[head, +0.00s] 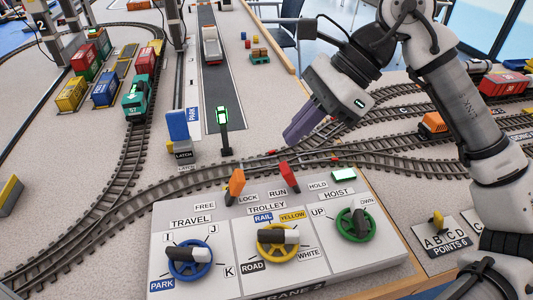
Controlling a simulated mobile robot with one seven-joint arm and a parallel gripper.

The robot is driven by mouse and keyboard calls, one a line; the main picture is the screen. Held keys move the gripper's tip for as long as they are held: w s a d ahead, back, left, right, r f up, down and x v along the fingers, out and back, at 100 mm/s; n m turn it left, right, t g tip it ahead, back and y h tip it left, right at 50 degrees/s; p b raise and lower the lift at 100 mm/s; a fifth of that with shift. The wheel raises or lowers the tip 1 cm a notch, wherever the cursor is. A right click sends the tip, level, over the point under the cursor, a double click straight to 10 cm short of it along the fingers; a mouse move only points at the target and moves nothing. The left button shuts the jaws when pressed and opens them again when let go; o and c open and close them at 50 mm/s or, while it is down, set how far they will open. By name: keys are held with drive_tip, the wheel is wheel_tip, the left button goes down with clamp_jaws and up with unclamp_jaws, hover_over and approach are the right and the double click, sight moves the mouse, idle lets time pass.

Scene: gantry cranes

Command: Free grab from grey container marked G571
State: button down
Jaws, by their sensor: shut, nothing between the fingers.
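My gripper (301,134) has purple fingers, shut and empty, in the air above the tracks behind the crane 2 panel. The panel (224,240) bears a blue travel wheel (189,259), a yellow trolley wheel (278,243) and a green hoist wheel (353,224). An orange lever (235,186) stands between the FREE and LOCK labels; I cannot tell which it is set to. A red lever (289,177) stands by RUN and HOLD. A pale grey box (211,44) sits on a truck on the road; no G571 marking is readable. The grab is not visible.
A signal (224,128) shows green beside a blue latch lever (179,129). A green locomotive (137,98) and coloured containers stand at the upper left. An orange wagon (432,125) is at the right. A points panel (441,233) lies right of the crane panel.

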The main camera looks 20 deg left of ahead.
sight(233, 190)
drive_tip(key=shift+s, duration=0.1)
drive_tip(key=x, duration=1)
drive_tip(key=shift+b, duration=0.3)
